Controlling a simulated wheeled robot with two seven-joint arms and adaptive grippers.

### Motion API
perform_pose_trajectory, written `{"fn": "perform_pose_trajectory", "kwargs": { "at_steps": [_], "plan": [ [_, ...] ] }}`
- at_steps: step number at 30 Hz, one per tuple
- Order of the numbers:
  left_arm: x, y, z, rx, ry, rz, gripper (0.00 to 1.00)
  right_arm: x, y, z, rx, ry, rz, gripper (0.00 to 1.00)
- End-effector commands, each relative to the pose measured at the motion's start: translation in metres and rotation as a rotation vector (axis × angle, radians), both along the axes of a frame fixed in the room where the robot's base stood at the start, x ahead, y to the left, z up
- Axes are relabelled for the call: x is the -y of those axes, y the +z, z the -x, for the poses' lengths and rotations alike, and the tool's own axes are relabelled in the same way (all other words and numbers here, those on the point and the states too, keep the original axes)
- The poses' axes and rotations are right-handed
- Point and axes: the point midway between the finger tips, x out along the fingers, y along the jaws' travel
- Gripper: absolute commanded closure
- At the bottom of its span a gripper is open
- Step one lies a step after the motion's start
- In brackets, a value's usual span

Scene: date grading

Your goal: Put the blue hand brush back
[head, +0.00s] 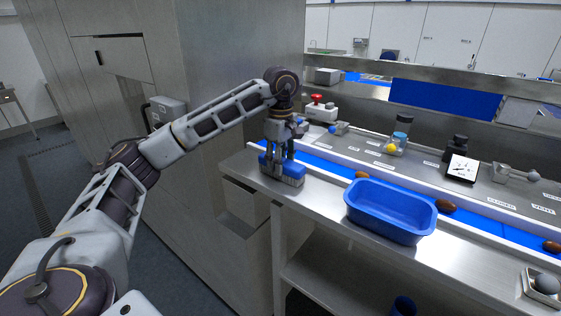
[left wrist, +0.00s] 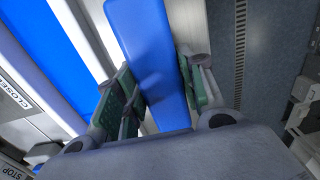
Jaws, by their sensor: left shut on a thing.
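The blue hand brush (head: 284,171) is at the left end of the steel counter, its grey bristles facing down. I cannot tell whether the bristles touch the counter. My left gripper (head: 279,152) points down from above and is shut on the brush. In the left wrist view the blue brush (left wrist: 152,65) lies between the green-padded fingers of the gripper (left wrist: 160,95). My right gripper is not in view.
A blue tub (head: 391,238) stands on the counter (head: 335,217) to the right of the brush. Behind runs a blue belt (head: 330,163) with several brown dates. A tall grey cabinet (head: 215,130) stands left.

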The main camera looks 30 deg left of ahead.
Motion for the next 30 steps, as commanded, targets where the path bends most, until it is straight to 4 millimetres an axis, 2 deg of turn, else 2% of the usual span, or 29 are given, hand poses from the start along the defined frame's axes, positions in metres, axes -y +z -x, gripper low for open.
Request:
{"fn": "perform_pose_trajectory", "kwargs": {
  "at_steps": [5, 6, 10, 23, 30],
  "plan": [
    [0.000, -0.003, 0.000, 0.001, 0.000, 0.000, 0.80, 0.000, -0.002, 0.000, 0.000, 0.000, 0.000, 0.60],
    [0.000, -0.003, 0.000, 0.000, 0.000, 0.000, 0.57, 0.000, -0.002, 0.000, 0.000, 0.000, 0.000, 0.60],
    [0.000, -0.002, 0.000, 0.000, 0.000, 0.000, 0.41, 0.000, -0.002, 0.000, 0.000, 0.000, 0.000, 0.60],
    [0.000, -0.001, 0.000, 0.001, 0.000, 0.000, 0.40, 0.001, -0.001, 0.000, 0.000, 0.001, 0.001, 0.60],
    [0.000, 0.012, -0.001, 0.003, 0.000, 0.000, 0.40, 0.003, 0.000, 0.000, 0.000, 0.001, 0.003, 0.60]
  ]
}}
